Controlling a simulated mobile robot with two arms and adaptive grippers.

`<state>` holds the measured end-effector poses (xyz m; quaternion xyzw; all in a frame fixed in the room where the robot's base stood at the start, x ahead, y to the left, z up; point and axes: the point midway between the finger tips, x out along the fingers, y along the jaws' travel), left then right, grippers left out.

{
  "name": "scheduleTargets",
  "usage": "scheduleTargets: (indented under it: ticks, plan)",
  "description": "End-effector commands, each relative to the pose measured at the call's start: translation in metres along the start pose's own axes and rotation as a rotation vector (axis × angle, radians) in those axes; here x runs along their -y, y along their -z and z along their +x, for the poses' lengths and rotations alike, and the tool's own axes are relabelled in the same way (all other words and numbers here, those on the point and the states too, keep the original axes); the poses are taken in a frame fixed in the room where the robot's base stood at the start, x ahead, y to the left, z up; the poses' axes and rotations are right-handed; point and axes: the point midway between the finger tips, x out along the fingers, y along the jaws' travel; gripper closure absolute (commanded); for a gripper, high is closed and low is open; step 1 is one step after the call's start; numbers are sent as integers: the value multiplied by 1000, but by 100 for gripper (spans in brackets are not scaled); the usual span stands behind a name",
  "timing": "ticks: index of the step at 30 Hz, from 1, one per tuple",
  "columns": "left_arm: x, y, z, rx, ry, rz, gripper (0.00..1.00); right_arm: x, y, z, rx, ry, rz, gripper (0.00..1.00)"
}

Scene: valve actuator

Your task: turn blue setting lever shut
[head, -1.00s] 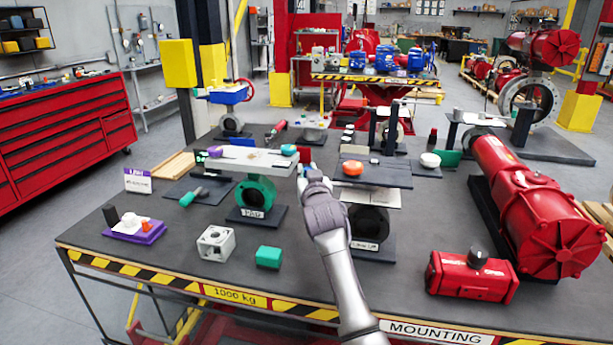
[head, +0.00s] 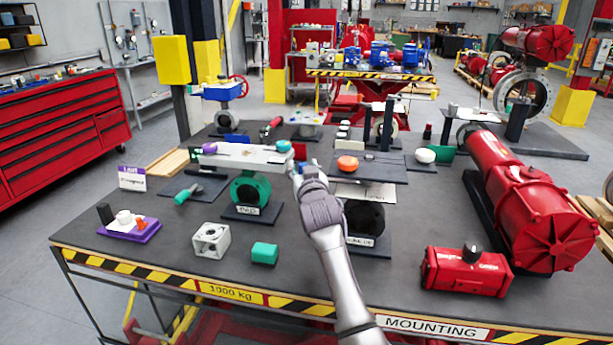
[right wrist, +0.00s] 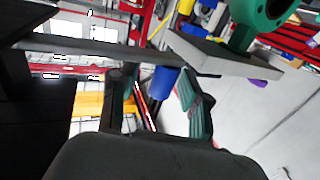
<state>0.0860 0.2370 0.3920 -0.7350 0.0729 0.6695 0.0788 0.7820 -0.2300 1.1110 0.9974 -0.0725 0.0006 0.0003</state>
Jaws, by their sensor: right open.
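I cannot single out the blue setting lever for certain. A blue form (right wrist: 165,88) shows between the fingers in the right wrist view; whether it is near or in the background I cannot tell. My right gripper (head: 297,168) is at the right end of a long pale plate (head: 245,155) above a green valve body (head: 249,193). Its tips are small and partly hidden in the head view. In the right wrist view my right gripper (right wrist: 158,95) is open, with its fingers apart and nothing clearly held. A teal knob (head: 284,146) and a purple knob (head: 209,148) are on the plate. My left gripper is not in view.
Right of my arm stands a dark valve stand (head: 365,220) under a plate with an orange knob (head: 347,162). A red actuator (head: 525,205) fills the table's right side. A white block (head: 211,240) and a green block (head: 264,253) lie in front.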

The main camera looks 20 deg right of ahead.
Motion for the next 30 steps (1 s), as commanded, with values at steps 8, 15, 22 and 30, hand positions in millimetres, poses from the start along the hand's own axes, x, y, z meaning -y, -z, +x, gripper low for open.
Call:
scheduleTargets:
  ticks: [8, 15, 22, 30]
  plan:
    - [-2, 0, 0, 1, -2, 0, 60, 0, -2, -46, 1, 0, 0, 53]
    - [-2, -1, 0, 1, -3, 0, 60, 0, -1, -93, 1, 1, 1, 53]
    - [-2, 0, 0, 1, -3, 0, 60, -1, -1, -114, 1, -1, 0, 53]
    - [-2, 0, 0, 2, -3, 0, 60, -1, -1, -116, 1, -1, 0, 53]
